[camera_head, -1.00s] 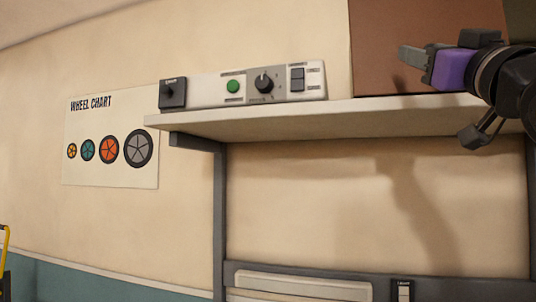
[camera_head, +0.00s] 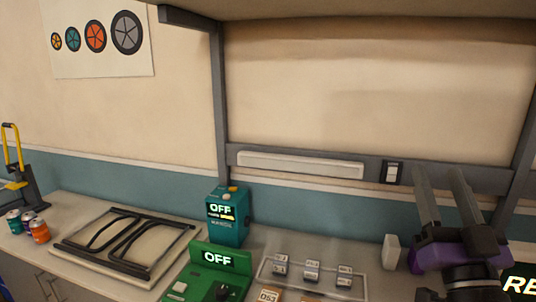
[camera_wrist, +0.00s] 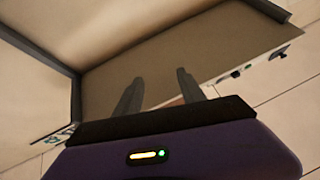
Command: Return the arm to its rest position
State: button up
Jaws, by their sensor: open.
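My gripper (camera_head: 442,193) is at the lower right in the head view, purple with two grey fingers pointing up. The fingers stand apart and nothing is between them. The gripper is in front of the wall rail, over the right part of the bench. In the wrist view the two fingers (camera_wrist: 159,92) are spread and empty, facing up towards the underside of the shelf (camera_wrist: 170,55).
The shelf (camera_head: 380,8) overhangs the bench (camera_head: 72,205). On the bench are a teal box (camera_head: 228,232) reading OFF, a green device (camera_head: 200,283) reading OFF, a black frame on a board (camera_head: 112,272), small cans (camera_head: 39,231) and a white block (camera_head: 391,252).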

jog(key=s+a+f+g, duration=0.3)
jog(key=s+f, duration=1.2)
jog(key=f, duration=0.4)
jog(key=s+a+f+n+g+y, duration=0.1)
jog(key=s+a+f+g, duration=0.1)
jog(key=s+f, duration=0.5)
jog(key=s+a+f+n+g+y, duration=0.1)
jog(key=s+f+g, duration=0.3)
jog(key=s, duration=1.1)
notch_tip(320, 180, down, 3)
jog(key=shift+s+a+f+g+y, duration=0.1)
jog(key=shift+s+a+g+y, duration=0.2)
jog(key=shift+s+a+g, duration=0.15)
